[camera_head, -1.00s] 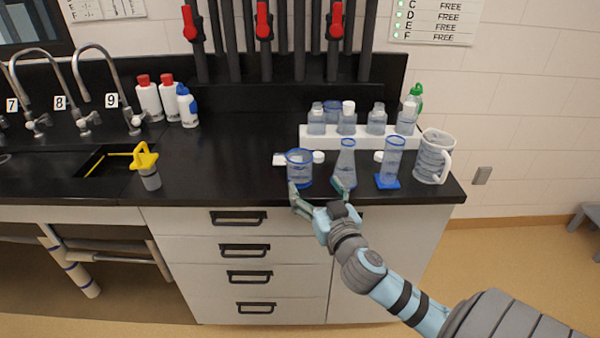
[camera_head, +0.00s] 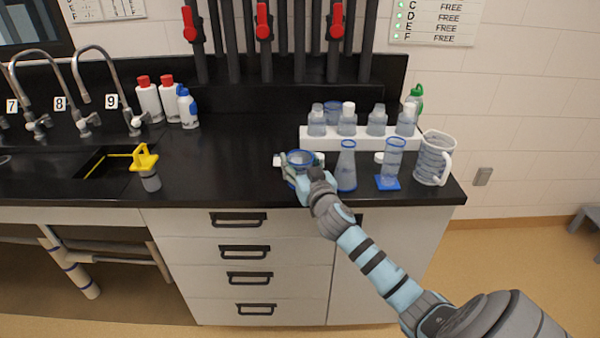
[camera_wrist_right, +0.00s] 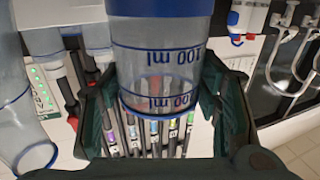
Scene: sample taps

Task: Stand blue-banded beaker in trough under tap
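The blue-banded beaker (camera_head: 300,156), clear with blue markings, stands at the counter's front edge; it fills the middle of the right wrist view (camera_wrist_right: 160,65). My right gripper (camera_head: 303,172) has its fingers on both sides of it. In the wrist view the fingers (camera_wrist_right: 163,105) lie close along the glass; I cannot tell whether they press on it. The dark trough (camera_head: 90,170) is at the left, with curved taps labelled 7, 8 and 9, such as the tap (camera_head: 100,65), behind it. My left gripper is not in view.
A conical flask (camera_head: 346,168), a cylinder (camera_head: 391,160) on a blue base and a jug (camera_head: 433,158) stand right of the beaker. A white rack (camera_head: 380,140) holds bottles behind. A yellow-topped container (camera_head: 146,166) stands at the trough's right edge. The counter between is clear.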

